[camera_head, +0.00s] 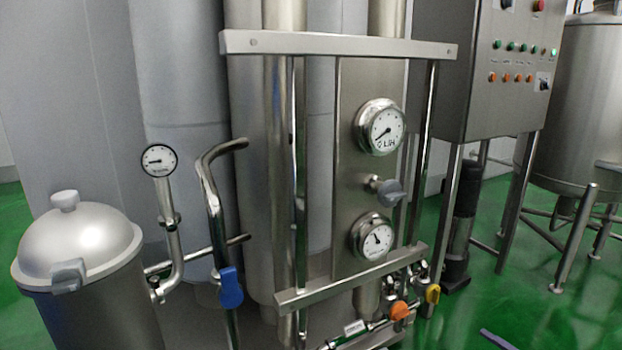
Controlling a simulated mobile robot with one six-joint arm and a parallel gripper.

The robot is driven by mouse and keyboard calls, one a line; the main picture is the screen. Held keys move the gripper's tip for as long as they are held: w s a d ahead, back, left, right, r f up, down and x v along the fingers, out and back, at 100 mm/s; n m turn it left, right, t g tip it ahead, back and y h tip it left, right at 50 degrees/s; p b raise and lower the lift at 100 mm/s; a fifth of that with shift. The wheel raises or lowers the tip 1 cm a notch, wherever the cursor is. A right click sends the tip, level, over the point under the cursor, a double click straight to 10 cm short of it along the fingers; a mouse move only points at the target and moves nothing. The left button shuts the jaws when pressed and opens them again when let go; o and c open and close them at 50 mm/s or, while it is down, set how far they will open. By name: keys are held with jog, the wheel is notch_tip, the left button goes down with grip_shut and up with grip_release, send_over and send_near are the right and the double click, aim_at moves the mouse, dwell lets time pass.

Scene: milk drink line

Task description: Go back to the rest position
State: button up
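My gripper and arm do not show in the head view. The view is filled by the steel milk line unit. Its upright panel carries an upper round gauge (380,127) and a lower round gauge (371,237). A grey-handled valve (388,191) sits between the two gauges. A blue valve handle (231,287) hangs at the lower left on a bent pipe. An orange valve knob (399,310) and a yellow valve handle (432,293) sit at the lower right of the unit.
A domed steel vessel (80,245) stands at the left, beside a small gauge (159,161) on a pipe. A control cabinet (505,70) on legs and a large tank (580,110) stand at the right. Green floor (540,315) shows at the lower right, with a small bluish strip (498,339).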

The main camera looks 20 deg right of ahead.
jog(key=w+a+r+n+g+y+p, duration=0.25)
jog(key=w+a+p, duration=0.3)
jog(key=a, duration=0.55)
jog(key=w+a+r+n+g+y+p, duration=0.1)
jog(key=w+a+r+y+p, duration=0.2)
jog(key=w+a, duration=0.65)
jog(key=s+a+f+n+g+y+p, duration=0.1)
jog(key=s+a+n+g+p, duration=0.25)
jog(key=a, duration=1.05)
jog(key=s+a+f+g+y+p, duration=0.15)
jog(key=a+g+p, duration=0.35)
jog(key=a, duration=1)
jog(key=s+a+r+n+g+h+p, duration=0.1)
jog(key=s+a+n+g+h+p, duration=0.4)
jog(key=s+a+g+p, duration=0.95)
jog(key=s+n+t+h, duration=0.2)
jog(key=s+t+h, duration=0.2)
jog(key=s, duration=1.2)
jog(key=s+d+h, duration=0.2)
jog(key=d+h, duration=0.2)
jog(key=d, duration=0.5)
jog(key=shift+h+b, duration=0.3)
jog(key=shift+b, duration=0.15)
